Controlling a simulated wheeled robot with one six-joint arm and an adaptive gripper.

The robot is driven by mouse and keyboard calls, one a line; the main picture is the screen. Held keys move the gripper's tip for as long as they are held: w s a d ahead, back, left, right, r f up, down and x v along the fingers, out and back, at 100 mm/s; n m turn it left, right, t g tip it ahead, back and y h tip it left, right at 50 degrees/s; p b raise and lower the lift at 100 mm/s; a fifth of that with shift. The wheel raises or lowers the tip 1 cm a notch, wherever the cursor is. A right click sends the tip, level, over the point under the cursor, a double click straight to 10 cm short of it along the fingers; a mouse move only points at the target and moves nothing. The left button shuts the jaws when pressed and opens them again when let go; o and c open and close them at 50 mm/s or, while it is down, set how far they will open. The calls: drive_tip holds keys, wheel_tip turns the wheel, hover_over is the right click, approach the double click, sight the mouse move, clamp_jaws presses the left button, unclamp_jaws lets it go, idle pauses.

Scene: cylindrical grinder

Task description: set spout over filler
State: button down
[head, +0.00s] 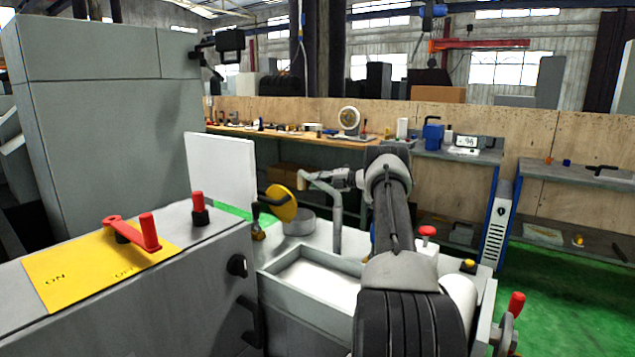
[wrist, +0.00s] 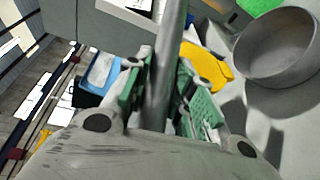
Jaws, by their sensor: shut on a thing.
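The spout (head: 336,215) is a grey bent pipe rising from the machine top in the head view. Its upper end bends left, and its pale tip hangs above the filler. The filler (head: 299,226) is a round grey open cup with a yellow lid (head: 281,203) standing tilted up at its left. My gripper (head: 341,179) reaches the pipe from the right near its upper bend. In the wrist view my gripper's green pads (wrist: 162,95) are shut on the spout (wrist: 167,60). The filler (wrist: 274,48) shows at upper right there, apart from the pipe.
A shallow tray (head: 318,277) lies in front of the pipe. A white panel (head: 221,176) stands at the left. A red knob (head: 199,203), a red lever (head: 148,232) and a red button (head: 428,232) stick up nearby. Workbenches line the back wall.

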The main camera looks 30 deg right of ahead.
drive_tip(key=shift+w+a+y, duration=0.1)
drive_tip(key=shift+a+y, duration=0.2)
drive_tip(key=c, duration=1.2)
unclamp_jaws()
drive_tip(key=v, duration=1.2)
drive_tip(key=shift+r, duration=0.1)
